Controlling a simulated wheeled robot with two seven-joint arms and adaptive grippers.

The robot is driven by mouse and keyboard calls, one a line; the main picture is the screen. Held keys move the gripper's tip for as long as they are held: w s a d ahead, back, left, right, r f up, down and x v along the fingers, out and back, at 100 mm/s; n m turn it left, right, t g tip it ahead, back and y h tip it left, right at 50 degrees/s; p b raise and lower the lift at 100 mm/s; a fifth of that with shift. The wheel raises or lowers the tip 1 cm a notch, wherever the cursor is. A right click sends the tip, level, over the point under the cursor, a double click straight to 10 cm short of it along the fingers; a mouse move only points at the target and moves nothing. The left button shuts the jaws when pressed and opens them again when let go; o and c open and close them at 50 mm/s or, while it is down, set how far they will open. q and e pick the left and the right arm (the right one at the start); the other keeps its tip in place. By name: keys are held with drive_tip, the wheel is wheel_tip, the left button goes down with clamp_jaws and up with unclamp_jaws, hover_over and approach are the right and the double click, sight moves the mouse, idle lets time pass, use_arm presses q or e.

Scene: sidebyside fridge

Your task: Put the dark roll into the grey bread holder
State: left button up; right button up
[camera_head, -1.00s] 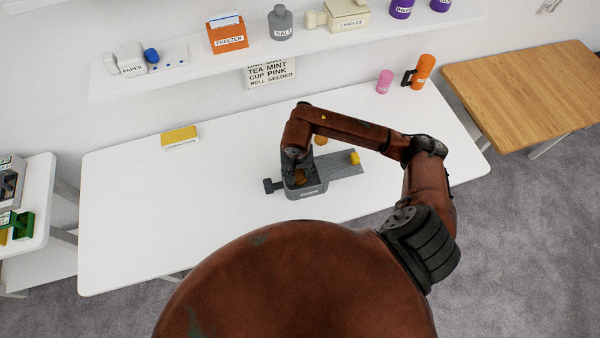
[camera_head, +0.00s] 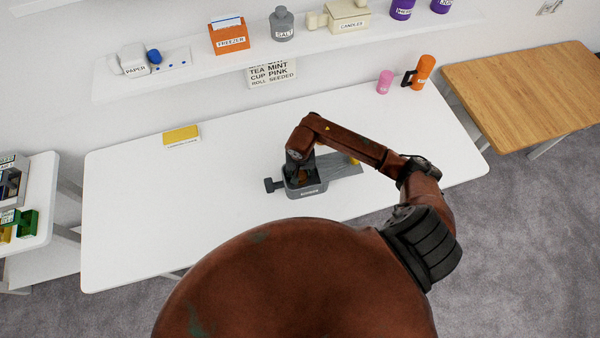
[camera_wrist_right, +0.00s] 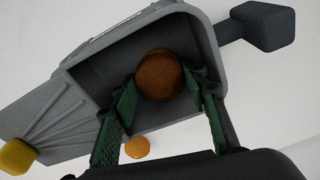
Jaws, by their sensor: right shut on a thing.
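The grey bread holder (camera_head: 309,191) stands on the white table, an open-topped box with a label on its front and a block-ended handle at its left. My right gripper (camera_wrist_right: 163,82) points down into it in the wrist view, its green-padded fingers shut on the dark brown roll (camera_wrist_right: 160,72). The roll is within the holder's walls (camera_wrist_right: 205,30); I cannot tell whether it touches the floor. In the head view my arm and gripper (camera_head: 301,174) partly cover the holder's opening. My left gripper is not in view.
A lighter orange-brown roll (camera_wrist_right: 137,147) lies beside the holder. A yellow piece (camera_wrist_right: 16,157) is at the end of the grey ribbed board (camera_head: 342,166). A yellow block (camera_head: 181,136), pink cup (camera_head: 384,82) and orange mug (camera_head: 422,71) stand farther off. The table's left half is mostly clear.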

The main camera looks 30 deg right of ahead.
sight(300, 176)
drive_tip(key=o, duration=1)
drive_tip(key=shift+f, duration=0.1)
drive_tip(key=shift+r, duration=0.45)
drive_tip(key=r, duration=0.3)
drive_tip(key=s+r, duration=0.1)
drive_tip(key=r, duration=0.3)
drive_tip(key=r+b, duration=0.1)
drive_tip(key=r, duration=0.3)
drive_tip(key=shift+s+a+r, duration=0.15)
drive_tip(key=shift+s+a, duration=0.05)
drive_tip(key=shift+a, duration=0.15)
